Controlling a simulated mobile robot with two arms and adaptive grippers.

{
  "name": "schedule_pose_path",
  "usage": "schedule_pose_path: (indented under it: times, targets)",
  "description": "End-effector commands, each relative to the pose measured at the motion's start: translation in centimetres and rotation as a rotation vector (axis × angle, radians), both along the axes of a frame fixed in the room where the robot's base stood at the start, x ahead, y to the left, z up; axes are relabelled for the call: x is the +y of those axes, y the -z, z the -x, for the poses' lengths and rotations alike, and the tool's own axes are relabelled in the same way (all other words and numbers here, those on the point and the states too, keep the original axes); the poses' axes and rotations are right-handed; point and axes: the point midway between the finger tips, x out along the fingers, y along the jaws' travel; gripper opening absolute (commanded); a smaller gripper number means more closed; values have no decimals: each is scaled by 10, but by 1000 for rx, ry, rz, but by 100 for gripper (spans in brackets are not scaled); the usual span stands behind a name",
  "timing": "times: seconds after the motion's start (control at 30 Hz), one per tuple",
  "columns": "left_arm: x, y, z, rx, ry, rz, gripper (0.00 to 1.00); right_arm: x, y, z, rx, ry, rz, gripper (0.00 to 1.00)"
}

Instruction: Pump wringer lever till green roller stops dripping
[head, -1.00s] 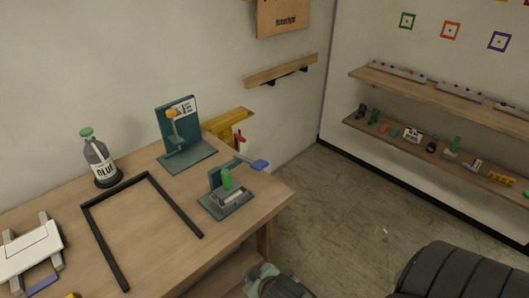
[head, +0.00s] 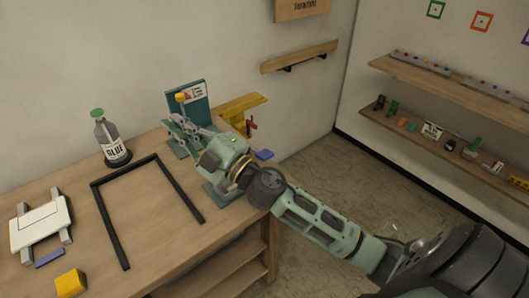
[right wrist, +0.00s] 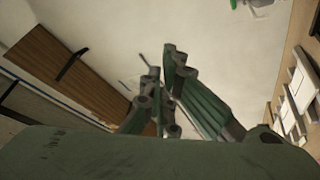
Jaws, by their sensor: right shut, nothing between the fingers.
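The wringer (head: 218,198) stands at the right end of the wooden table (head: 150,265). Its teal base shows only partly in the head view, and my right arm hides its green roller, so I cannot see any dripping. The blue paddle of the wringer lever (head: 264,155) shows just beyond my right wrist, past the table's edge. My right gripper (head: 180,125) is shut and empty, above the table and in front of the teal upright stand. Its fingers also show in the right wrist view (right wrist: 163,70). My left gripper is not in view.
The teal stand with an orange-knobbed lever (head: 196,98) is close to my right gripper. A glue bottle (head: 113,143), a black frame (head: 109,230), a white panel device (head: 40,224) and a yellow block (head: 71,283) are further left. Shelves (head: 455,88) hang on the right wall.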

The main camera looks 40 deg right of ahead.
Motion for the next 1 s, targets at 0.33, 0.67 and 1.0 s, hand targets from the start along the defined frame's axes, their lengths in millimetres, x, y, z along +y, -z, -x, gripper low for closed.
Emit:
schedule_pose_path:
  times: [0.33, 0.67, 1.0]
  targets:
    - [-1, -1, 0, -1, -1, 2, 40, 48, 1, -11, -126, -369, 646, 0]
    - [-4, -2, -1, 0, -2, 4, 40, -60, 56, -39, 205, -462, 1249, 0]
    - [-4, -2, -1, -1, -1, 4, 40, -198, 57, -35, 623, -354, 1505, 0]
